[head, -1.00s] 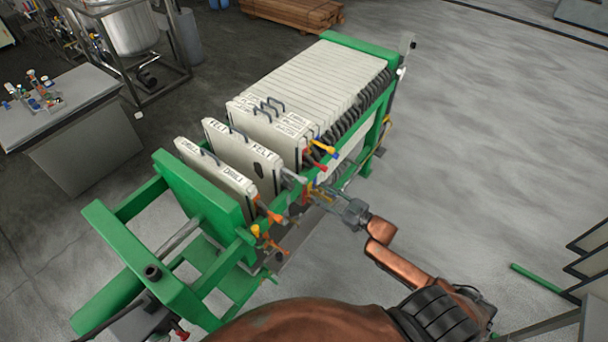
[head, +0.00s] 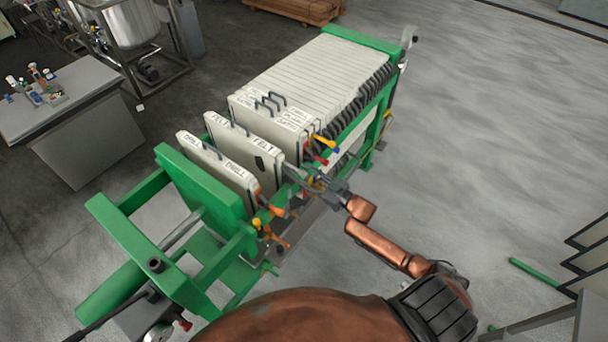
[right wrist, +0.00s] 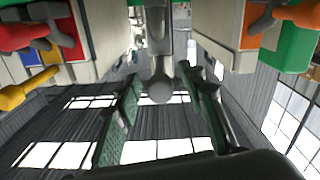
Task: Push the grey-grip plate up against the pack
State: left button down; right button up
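The grey-grip plate (head: 245,146), marked FELT, stands upright in the green press frame, with a gap on both sides. Its grey grip sticks out at the right end and shows in the right wrist view (right wrist: 160,60). The pack (head: 320,75) of pale plates stands behind it; its front plates carry red, blue and yellow grips. My right gripper (head: 312,181) is at the grey grip, beside the frame's right rail. In the right wrist view its two fingers (right wrist: 162,112) are apart, with the grip's round end between them and space on either side. My left gripper is not in view.
An orange-grip plate (head: 217,165) stands in front, near the green end plate (head: 200,192). A grey bench (head: 75,120) with bottles and a steel tank (head: 133,28) are at the left. The floor right of the press is mostly clear.

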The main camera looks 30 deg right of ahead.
jog(key=shift+c, duration=0.5)
grip_shut()
